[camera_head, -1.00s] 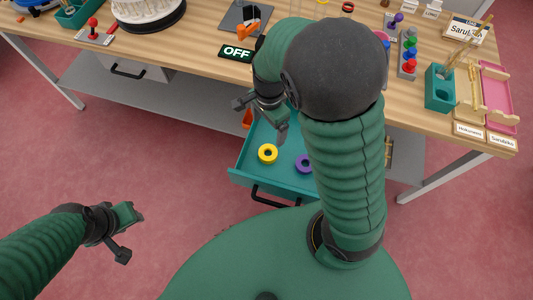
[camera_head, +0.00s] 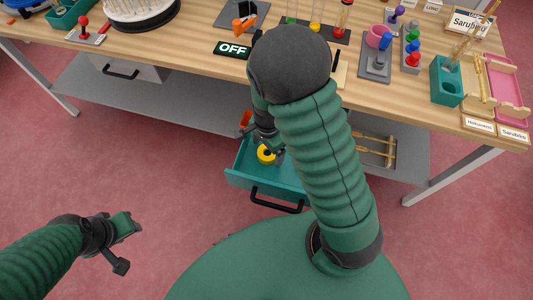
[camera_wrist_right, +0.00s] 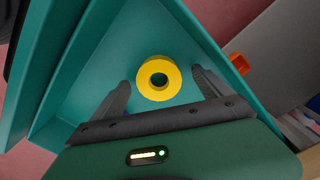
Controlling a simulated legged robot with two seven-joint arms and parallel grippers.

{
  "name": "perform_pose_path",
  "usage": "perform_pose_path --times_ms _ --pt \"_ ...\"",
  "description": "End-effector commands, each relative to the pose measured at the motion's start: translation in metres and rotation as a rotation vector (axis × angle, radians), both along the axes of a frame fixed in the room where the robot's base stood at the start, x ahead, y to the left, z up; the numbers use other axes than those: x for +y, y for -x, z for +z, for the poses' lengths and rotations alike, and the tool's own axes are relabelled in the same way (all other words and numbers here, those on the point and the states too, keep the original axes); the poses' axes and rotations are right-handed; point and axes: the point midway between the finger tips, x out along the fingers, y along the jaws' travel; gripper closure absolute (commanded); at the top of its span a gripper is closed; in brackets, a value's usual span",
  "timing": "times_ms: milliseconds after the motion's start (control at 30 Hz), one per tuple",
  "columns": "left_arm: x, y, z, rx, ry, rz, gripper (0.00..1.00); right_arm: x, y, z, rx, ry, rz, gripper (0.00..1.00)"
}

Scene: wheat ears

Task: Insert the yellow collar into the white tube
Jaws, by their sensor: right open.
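The yellow collar (camera_head: 266,155) is a thick ring lying on the floor of the open teal drawer (camera_head: 262,188). In the right wrist view the collar (camera_wrist_right: 158,67) lies between the spread fingers of my right gripper (camera_wrist_right: 160,79), with gaps on both sides. My right gripper also shows in the head view (camera_head: 272,146), reaching down into the drawer and partly hidden by its own arm. My left gripper (camera_head: 126,243) is open and empty, over the red floor at the lower left. I cannot make out which thing is the white tube.
A purple ring was in the drawer; my right arm now hides most of that spot. An orange thing (camera_wrist_right: 239,63) is beside the drawer.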

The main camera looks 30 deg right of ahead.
Motion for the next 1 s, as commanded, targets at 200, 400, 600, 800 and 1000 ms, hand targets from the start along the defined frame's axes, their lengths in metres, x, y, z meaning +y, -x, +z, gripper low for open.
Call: perform_pose_path --times_ms 200,400,600,800,1000 --pt "0.000 0.000 0.000 0.000 0.000 0.000 0.64 0.000 0.000 0.001 0.000 0.000 0.000 0.38" --pt "0.000 0.000 0.000 0.000 0.000 0.000 0.64 0.000 0.000 0.001 0.000 0.000 0.000 0.64" --pt "0.000 0.000 0.000 0.000 0.000 0.000 0.64 0.000 0.000 0.001 0.000 0.000 0.000 0.76" --pt "0.000 0.000 0.008 0.000 0.000 0.000 0.64 0.000 -0.001 0.015 -0.004 0.001 0.000 0.76" --pt "0.000 0.000 0.031 0.000 0.000 0.000 0.64 0.000 -0.001 0.066 -0.005 0.000 0.001 0.76"
